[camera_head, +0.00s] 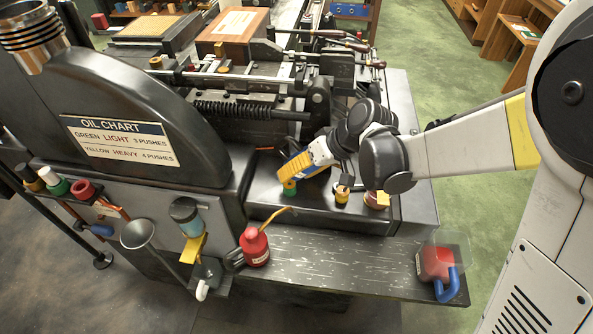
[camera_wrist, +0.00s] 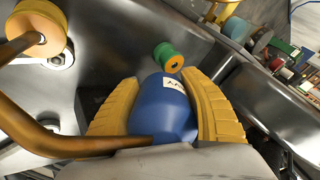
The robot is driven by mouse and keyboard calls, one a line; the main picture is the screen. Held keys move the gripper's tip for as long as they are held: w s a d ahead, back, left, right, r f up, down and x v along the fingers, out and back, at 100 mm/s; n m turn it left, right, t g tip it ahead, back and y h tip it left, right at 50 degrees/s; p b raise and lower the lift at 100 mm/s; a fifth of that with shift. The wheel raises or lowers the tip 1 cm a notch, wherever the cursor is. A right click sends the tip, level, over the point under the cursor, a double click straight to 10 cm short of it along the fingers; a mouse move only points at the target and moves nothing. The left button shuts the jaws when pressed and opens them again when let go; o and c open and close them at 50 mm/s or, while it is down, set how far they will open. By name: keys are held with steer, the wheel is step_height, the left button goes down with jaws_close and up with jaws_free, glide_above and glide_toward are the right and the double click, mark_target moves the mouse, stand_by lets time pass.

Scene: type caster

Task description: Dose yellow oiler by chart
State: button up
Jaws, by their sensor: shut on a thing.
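The oil chart (camera_head: 118,142) on the machine reads green light 3 pushes, yellow heavy 4 pushes. My gripper (camera_wrist: 165,110) has its yellow fingers shut on a blue oil can (camera_wrist: 162,105) with a white label. The can's brass spout (camera_wrist: 45,143) bends out of the left edge, and its end comes back in over or against the yellow oiler (camera_wrist: 38,28); I cannot tell whether it touches. The green oiler (camera_wrist: 168,56) sits just beyond the can.
A reddish oiler (camera_head: 376,199) stands right of the yellow one. A red oil can (camera_head: 255,247) stands on the lower shelf (camera_head: 335,265), with a red and blue padlock-like item (camera_head: 437,266) at its right end. A funnel (camera_head: 138,234) and colored caps (camera_head: 55,184) are at left.

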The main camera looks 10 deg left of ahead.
mark_target(297, 154)
steer(key=shift+w+r+p, duration=0.15)
steer(key=shift+r+p, duration=0.25)
steer(key=shift+r, duration=0.35)
steer(key=shift+r, duration=0.15)
steer(key=r+p, duration=0.1)
steer(key=r, duration=0.1)
steer(key=r+p, duration=0.2)
steer(key=shift+w+a+r+p, duration=0.1)
steer(key=shift+w+r+p, duration=0.1)
steer(key=shift+p, duration=0.1)
steer(key=shift+s+r, duration=0.2)
steer(key=shift+r, duration=0.2)
steer(key=shift+f, duration=0.15)
steer(key=shift+f, duration=0.1)
